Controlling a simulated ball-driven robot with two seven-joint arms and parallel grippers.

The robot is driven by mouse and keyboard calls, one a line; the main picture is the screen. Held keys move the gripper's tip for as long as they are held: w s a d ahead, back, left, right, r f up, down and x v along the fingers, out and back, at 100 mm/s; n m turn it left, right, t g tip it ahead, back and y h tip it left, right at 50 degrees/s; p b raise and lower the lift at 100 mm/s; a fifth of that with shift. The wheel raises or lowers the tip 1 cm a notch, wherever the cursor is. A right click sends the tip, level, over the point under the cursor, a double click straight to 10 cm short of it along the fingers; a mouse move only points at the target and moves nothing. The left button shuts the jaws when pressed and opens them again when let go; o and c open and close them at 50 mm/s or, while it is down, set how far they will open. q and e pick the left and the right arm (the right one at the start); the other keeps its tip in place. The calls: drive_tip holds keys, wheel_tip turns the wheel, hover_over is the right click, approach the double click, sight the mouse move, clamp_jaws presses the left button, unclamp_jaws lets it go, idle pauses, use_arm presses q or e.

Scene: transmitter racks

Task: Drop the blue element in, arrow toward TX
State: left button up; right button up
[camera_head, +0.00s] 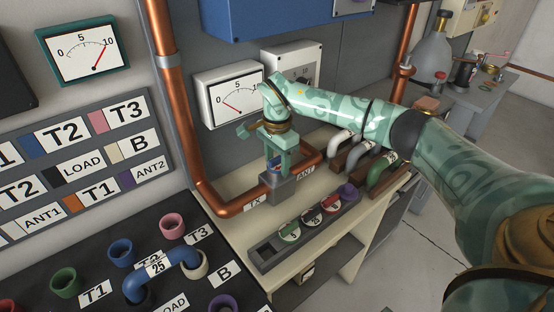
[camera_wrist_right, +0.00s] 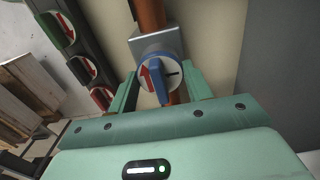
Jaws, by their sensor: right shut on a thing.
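The blue element (camera_wrist_right: 161,84) has a round white face with a red arrow and a blue grip bar. My right gripper (camera_wrist_right: 160,92) is shut on it, one finger on each side. Beyond it in the wrist view is the grey line block (camera_wrist_right: 153,44) on the copper pipe. The red arrow points up in that view, toward the pipe end at the TX label (camera_head: 255,204). In the head view the right gripper (camera_head: 278,160) is directly above the line block (camera_head: 287,188) and mostly covers the element. I cannot tell how deep the element sits. My left gripper is out of view.
The ANT label (camera_head: 305,171) is on the block's right side. An element holder (camera_head: 265,256) with several coloured elements lies in front. A white meter (camera_head: 228,95) reads near zero behind. Elbow connectors (camera_head: 383,170) stand to the right, and a patch panel (camera_head: 90,245) is at left.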

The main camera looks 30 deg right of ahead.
sight(277, 157)
drive_tip(key=o, duration=1.1)
wheel_tip(277, 157, up, 8)
drive_tip(key=shift+f+p, duration=0.1)
drive_tip(key=shift+p, duration=0.85)
